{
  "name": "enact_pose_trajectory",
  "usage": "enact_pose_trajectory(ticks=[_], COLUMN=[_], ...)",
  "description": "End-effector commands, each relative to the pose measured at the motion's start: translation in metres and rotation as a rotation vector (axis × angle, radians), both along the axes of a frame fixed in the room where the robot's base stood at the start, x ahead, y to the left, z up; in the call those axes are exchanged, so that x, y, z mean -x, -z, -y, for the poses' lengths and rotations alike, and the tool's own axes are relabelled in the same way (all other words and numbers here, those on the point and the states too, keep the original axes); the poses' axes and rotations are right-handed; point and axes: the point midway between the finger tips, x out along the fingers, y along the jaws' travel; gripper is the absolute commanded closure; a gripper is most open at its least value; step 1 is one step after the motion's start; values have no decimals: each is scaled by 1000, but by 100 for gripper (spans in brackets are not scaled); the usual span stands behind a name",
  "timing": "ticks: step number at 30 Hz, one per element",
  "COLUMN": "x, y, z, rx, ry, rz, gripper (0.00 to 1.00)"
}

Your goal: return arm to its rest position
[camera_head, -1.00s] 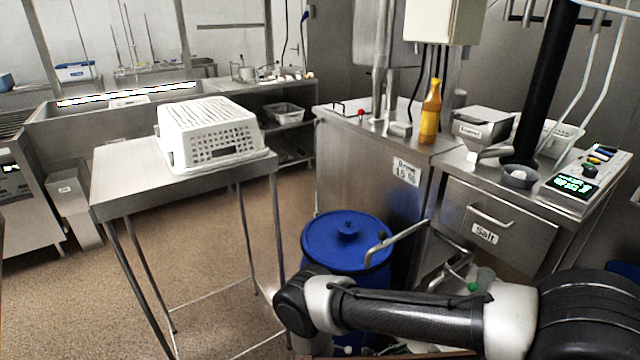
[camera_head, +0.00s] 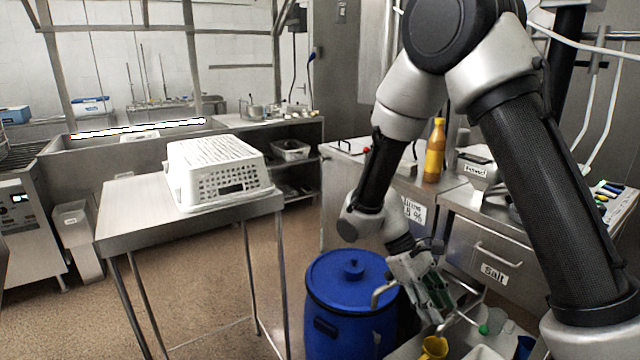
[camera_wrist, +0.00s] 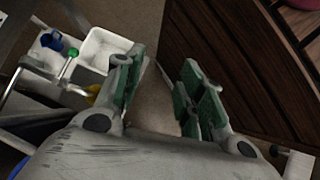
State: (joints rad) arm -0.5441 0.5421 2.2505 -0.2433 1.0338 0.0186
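My gripper (camera_head: 438,300) hangs at the end of my folded arm, low at the right of centre in the head view, beside the blue barrel (camera_head: 352,290). In the wrist view my gripper (camera_wrist: 160,90) shows two green-padded fingers spread apart with only floor between them. It is open and holds nothing. A white perforated basket (camera_head: 218,172) stands upside down on the steel table (camera_head: 135,215) at the left, well away from my gripper.
Under my gripper is a low surface with a yellow cup (camera_head: 433,348) and a white tray (camera_wrist: 104,48). A steel counter with a salt drawer (camera_head: 495,262) and an orange bottle (camera_head: 434,150) stands behind my arm. A dark wooden slatted thing (camera_wrist: 235,60) is near.

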Motion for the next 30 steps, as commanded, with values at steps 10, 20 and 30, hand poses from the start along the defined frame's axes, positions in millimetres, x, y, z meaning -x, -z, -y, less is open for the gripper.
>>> enact_pose_trajectory(ticks=[10, 20, 30], x=[40, 90, 109], y=[-120, -200, -244], z=[43, 91, 120], rx=[-285, -457, -487], ry=[334, 549, 636], rz=[352, 741, 981], gripper=[62, 62, 62])
